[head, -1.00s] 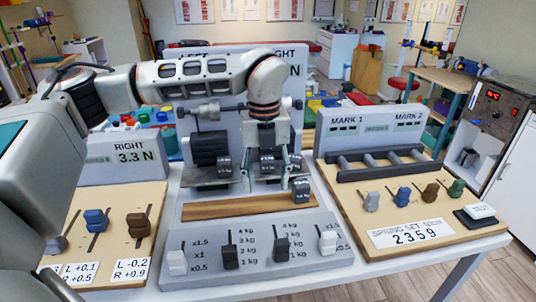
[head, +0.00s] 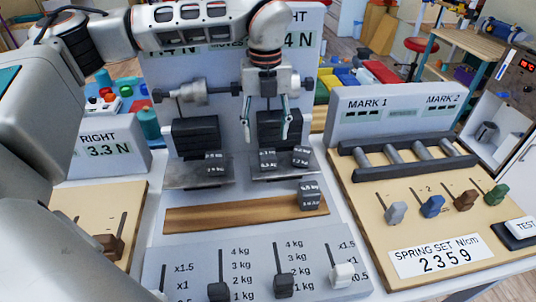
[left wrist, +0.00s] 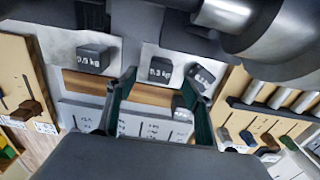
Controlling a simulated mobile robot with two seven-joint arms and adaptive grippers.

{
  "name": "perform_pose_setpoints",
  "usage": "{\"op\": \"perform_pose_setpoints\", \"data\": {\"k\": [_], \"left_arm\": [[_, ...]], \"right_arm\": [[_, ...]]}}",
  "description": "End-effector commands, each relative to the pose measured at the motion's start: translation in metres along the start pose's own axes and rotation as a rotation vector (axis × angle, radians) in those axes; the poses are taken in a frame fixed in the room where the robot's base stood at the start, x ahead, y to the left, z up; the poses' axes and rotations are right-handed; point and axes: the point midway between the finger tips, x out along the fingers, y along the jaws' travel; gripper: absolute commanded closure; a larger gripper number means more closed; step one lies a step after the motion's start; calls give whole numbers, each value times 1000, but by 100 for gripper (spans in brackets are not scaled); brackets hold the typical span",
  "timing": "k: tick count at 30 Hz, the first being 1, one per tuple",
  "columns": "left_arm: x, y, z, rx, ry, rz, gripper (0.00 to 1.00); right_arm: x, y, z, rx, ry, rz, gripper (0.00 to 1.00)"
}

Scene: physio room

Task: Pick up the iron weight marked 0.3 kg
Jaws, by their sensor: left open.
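A small dark cube weight (head: 267,158) sits at the left of the right pan (head: 262,179); its label reads 0.3 kg in the left wrist view (left wrist: 160,70). Another dark weight (head: 300,157) stands close to its right on the same pan. My left gripper (head: 267,137) is open and empty, pointing down above the right pan. Its two fingers are apart, and in the left wrist view the 0.3 kg weight shows between them. My right gripper is not in view.
A weight (head: 214,162) sits on the left pan (head: 180,180), another (head: 309,193) on the wooden strip (head: 240,213). Black stacked blocks (head: 195,137) stand behind the pans. A slider board (head: 250,255) is in front; the spring board (head: 370,215) is at right.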

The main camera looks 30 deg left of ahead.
Motion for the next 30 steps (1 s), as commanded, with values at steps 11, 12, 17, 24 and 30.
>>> {"op": "perform_pose_setpoints", "data": {"k": [11, 12, 17, 24, 30], "left_arm": [[38, -1, -6, 1, 4, 4, 49], [44, -2, -8, 2, 4, 4, 49], [66, -2, -10, 1, 3, 2, 49], [69, -3, -9, 0, 0, 0, 49], [69, -3, -9, 0, 0, 0, 90]], "right_arm": [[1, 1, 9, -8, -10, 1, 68], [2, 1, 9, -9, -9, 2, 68], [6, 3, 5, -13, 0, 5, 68], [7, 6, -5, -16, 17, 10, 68], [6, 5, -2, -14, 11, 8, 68]]}}
